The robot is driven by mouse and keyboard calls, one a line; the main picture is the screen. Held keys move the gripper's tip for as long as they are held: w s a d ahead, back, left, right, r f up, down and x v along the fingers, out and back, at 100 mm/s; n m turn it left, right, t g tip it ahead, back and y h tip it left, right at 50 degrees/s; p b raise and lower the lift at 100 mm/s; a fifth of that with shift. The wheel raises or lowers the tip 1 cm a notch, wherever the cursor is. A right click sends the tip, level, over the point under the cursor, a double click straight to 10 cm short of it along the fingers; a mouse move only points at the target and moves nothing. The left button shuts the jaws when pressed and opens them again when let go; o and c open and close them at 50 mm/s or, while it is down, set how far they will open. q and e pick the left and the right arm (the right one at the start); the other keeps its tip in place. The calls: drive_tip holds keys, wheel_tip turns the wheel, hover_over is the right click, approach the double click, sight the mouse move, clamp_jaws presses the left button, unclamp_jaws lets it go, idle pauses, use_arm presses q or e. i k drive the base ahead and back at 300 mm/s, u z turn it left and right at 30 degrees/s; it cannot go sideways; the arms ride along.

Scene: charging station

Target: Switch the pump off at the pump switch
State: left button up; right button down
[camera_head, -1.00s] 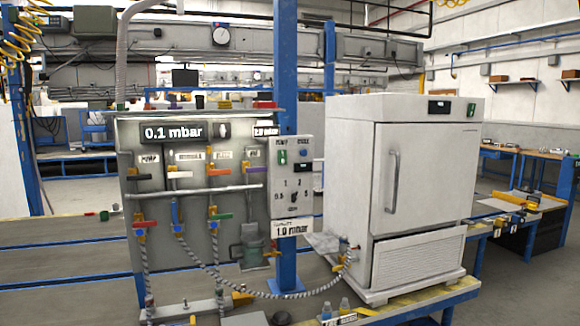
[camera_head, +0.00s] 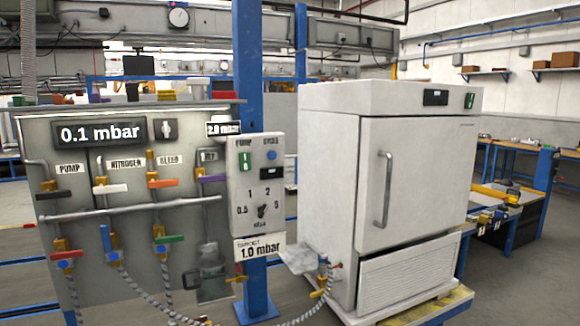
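The pump switch (camera_head: 245,162) is a small green rocker at the upper left of the grey control box (camera_head: 257,210), under the label PUMP. A blue CYCLE button (camera_head: 272,155) sits to its right, and a rotary dial (camera_head: 262,211) sits below. The grey valve panel (camera_head: 90,205) stands to the left, with a display (camera_head: 100,132) reading 0.1 mbar. The rocker's position is too small to tell. Neither of my grippers is in view.
A white vacuum oven (camera_head: 425,190) with its door shut stands right of the control box on a yellow-edged bench (camera_head: 432,306). A blue post (camera_head: 248,70) rises behind the box. Hoses (camera_head: 165,280) hang before the panel.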

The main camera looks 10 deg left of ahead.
sight(245, 158)
drive_tip(key=u, duration=0.1)
drive_tip(key=i, duration=1)
drive_tip(key=u, duration=0.95)
drive_tip(key=i, duration=0.4)
drive_tip(key=u, duration=0.3)
drive_tip(key=k, duration=0.9)
drive_tip(key=u, duration=0.15)
drive_tip(key=i, duration=0.95)
drive_tip(key=z, duration=0.1)
